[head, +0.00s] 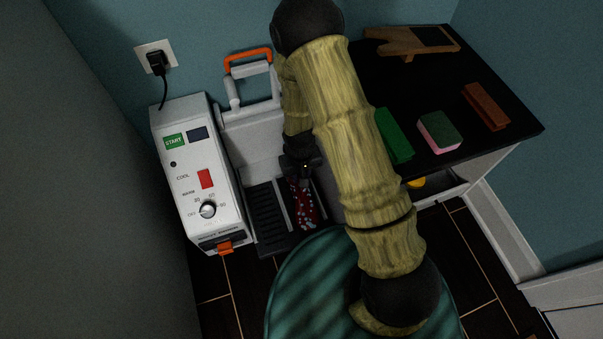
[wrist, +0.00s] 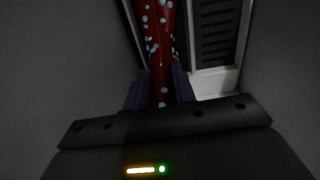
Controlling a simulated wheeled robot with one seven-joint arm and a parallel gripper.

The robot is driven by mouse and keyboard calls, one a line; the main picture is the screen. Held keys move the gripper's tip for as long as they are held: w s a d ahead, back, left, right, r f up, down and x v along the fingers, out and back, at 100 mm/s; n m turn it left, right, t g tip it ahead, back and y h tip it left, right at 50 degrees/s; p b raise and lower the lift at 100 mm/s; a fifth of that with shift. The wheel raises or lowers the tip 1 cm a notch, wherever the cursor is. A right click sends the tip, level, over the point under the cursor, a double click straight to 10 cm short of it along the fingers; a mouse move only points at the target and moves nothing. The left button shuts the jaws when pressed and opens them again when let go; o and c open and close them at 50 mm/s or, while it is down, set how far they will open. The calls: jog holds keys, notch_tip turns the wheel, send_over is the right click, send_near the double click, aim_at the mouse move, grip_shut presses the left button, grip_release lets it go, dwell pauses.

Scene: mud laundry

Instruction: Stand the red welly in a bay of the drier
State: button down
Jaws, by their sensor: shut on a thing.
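The red welly (head: 305,208) has pale blue spots and shows below my gripper (head: 302,166) in the head view. It is over or in the right bay of the drier (head: 183,165); I cannot tell whether its sole touches the bay floor. In the wrist view the welly (wrist: 158,45) runs up from between the two fingers of my gripper (wrist: 160,92), which are shut on it. The left bay (head: 267,212) has a dark slatted floor and is empty. My arm hides part of the drier's right side.
A black-topped bench (head: 400,75) at the right holds a wooden boot jack (head: 412,42), a green block (head: 393,136), a pink and green sponge (head: 438,131) and a brown brush (head: 486,106). A green striped mat (head: 300,290) lies in front. A plug sits in the wall socket (head: 156,58).

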jog(key=shift+f, duration=0.1)
dwell(0.3)
jog(key=c, duration=0.6)
grip_release()
notch_tip(320, 180, up, 8)
jog(key=p, duration=0.7)
jog(key=shift+p, duration=0.35)
dwell(0.4)
notch_tip(320, 180, up, 8)
jog(key=p, duration=0.7)
dwell(0.5)
